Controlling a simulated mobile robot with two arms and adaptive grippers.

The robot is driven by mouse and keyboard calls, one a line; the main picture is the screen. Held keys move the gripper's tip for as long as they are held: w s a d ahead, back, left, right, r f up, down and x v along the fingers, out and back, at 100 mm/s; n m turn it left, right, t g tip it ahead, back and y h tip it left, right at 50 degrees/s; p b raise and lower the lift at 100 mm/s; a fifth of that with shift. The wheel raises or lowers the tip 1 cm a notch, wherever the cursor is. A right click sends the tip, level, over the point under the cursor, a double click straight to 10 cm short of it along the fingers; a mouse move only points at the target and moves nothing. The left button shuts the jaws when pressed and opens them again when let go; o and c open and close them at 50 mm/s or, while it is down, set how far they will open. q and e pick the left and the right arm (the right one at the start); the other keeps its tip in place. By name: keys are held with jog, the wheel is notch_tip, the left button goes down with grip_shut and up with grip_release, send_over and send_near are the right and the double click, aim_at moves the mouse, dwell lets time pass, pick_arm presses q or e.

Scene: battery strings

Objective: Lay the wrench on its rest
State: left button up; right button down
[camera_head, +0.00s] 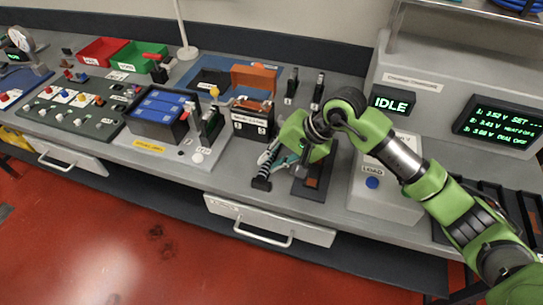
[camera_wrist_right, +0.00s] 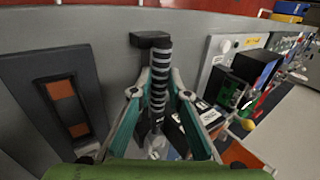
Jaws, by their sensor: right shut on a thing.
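The wrench has a black-and-grey striped handle (camera_wrist_right: 160,72) in the right wrist view; in the head view the handle (camera_head: 266,160) shows just left of my right gripper (camera_head: 279,161). My right gripper (camera_wrist_right: 158,97) is shut on the wrench, with one teal finger on each side of the handle. The handle's far end is at a small black block (camera_wrist_right: 150,39) on the bench; I cannot tell whether they touch. The wrench's other end is partly hidden by the gripper. A dark plate with orange patches (camera_wrist_right: 63,105) lies beside the wrench; I cannot tell which piece is the rest. My left gripper is not in view.
A black labelled box (camera_head: 252,122) stands behind and left of the gripper. A battery tray with blue cells (camera_head: 158,104) is farther left. A grey unit marked LOAD (camera_head: 372,199) stands to the right. The bench's front edge and a drawer (camera_head: 270,222) are close.

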jog(key=shift+f, duration=0.1)
jog(key=shift+f+b, duration=0.1)
jog(key=shift+b, duration=0.25)
jog(key=c, duration=1.9)
grip_release()
jog(key=shift+r+p, duration=0.25)
jog(key=shift+p, duration=0.1)
jog(key=b+v, duration=0.4)
jog(key=v, duration=0.8)
jog(key=shift+s+f, duration=0.1)
